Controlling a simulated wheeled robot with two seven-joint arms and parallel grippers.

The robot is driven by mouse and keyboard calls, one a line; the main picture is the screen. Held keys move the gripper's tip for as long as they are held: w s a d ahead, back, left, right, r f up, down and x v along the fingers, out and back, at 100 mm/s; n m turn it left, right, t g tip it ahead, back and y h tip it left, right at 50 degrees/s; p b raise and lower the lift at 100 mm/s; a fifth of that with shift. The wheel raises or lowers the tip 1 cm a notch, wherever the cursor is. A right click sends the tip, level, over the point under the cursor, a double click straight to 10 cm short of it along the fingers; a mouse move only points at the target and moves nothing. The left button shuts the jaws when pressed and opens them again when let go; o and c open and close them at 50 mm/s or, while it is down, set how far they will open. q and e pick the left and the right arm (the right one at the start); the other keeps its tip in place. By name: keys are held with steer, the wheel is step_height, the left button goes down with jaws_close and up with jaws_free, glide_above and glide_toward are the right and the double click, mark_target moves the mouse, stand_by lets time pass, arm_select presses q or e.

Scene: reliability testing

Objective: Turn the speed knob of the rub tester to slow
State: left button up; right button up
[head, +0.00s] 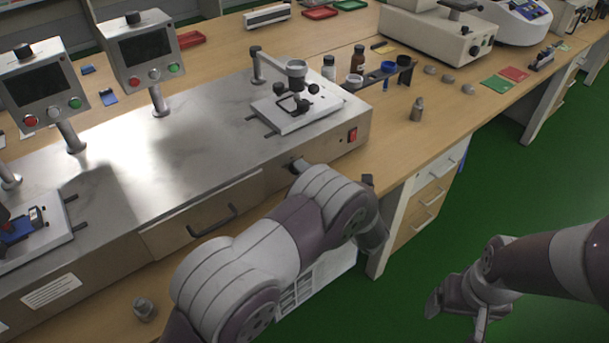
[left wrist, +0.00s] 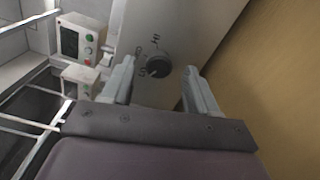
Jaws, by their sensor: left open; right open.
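The rub tester (head: 190,140) is a long steel-topped unit on the wooden bench. Its black speed knob (left wrist: 157,66) is on the metal front panel, with printed marks around it; its exact setting is hard to read. In the left wrist view my left gripper (left wrist: 160,70) is open, one finger on each side of the knob, with gaps visible. In the head view my left arm mostly hides that gripper, and the knob is not visible. My right gripper (head: 459,312) is open and empty over the green floor, away from the tester.
The tester has a red rocker switch (head: 352,135), a drawer handle (head: 212,221) and two display boxes (head: 145,52) on posts. Metal weights (head: 416,109) are on the bench. The floor at right is clear.

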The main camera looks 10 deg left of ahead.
arm_select(q)
steer(key=v, duration=1.2)
